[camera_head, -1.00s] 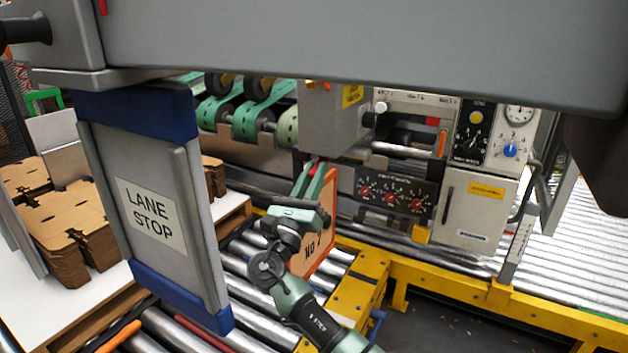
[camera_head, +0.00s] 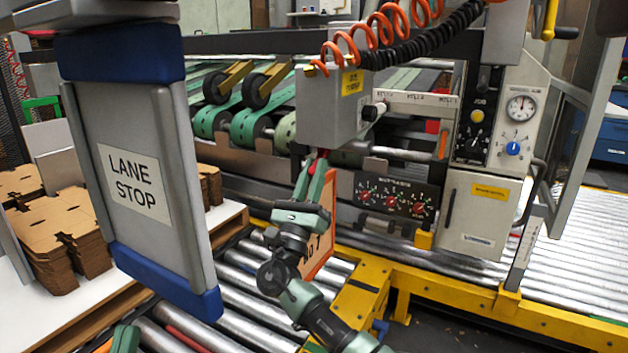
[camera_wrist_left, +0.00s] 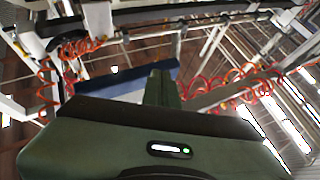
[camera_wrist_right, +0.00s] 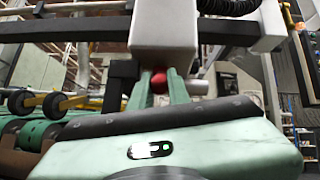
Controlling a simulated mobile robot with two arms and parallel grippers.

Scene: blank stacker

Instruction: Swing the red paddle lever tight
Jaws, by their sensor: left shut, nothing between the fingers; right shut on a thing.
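The red paddle lever shows only as a small red end (camera_head: 322,156) under the grey box, and as a rounded red knob (camera_wrist_right: 159,82) in the right wrist view. My right gripper (camera_head: 314,176) reaches up from below, shut on that red end, its two green fingers on either side of it. The rest of the lever is hidden. My left gripper (camera_head: 126,338) barely shows at the bottom left, below the lane stop panel, far from the lever. In the left wrist view its fingers (camera_wrist_left: 160,88) are together and empty, pointing upward.
A LANE STOP panel (camera_head: 140,185) with blue ends hangs at the left, near cardboard stacks (camera_head: 60,235). An orange-edged sign (camera_head: 322,240) stands just behind my right gripper. The grey box (camera_head: 328,105), dial panel (camera_head: 395,195) and yellow rail (camera_head: 450,275) surround the lever.

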